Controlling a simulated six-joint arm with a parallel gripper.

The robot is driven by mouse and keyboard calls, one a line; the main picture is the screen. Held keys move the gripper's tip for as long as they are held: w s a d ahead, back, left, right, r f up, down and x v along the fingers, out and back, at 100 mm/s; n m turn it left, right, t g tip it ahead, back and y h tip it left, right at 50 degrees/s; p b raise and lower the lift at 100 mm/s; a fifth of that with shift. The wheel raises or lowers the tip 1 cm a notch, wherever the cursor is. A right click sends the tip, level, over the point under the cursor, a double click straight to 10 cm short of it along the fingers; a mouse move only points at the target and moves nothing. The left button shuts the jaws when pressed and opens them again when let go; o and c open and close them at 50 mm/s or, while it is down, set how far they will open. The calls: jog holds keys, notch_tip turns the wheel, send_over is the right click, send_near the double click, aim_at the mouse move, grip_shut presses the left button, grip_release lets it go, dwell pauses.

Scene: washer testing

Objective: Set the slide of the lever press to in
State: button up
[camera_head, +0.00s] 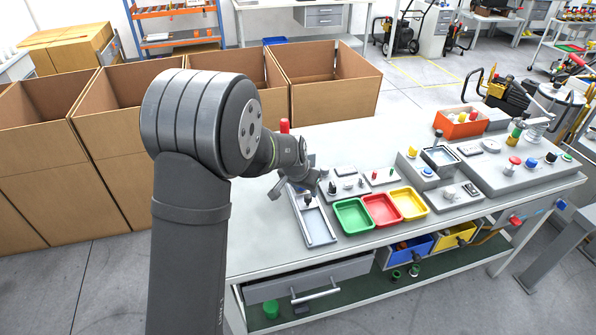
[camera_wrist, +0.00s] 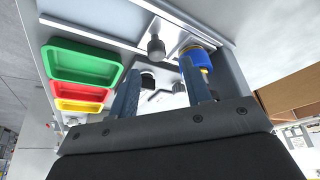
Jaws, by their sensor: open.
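A long light-grey tray-like plate with raised side rails (camera_head: 319,228), which looks like the slide of the lever press, lies left of the green tray in the head view. A dark knob (camera_head: 308,202) stands on it. A red-tipped handle (camera_head: 284,126) shows behind my arm. My gripper (camera_head: 296,190) is open and empty above the plate's far end; its fingers (camera_wrist: 160,72) are apart from the knob. My arm hides much of the press.
Green (camera_head: 353,215), red (camera_head: 381,209) and yellow (camera_head: 408,203) trays stand close to the right of the plate. A grey panel with small parts (camera_head: 346,172) lies behind them. Button boxes (camera_head: 425,173) stand farther right. Open cardboard boxes (camera_head: 330,82) stand behind the table.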

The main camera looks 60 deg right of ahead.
aim_at(308, 196)
jog(key=v, duration=1.1)
jog(key=shift+r, duration=0.35)
jog(key=shift+f, duration=0.1)
jog(key=x, duration=1.7)
jog(key=shift+f, duration=0.2)
jog(key=shift+a+r, duration=0.1)
jog(key=shift+r, duration=0.05)
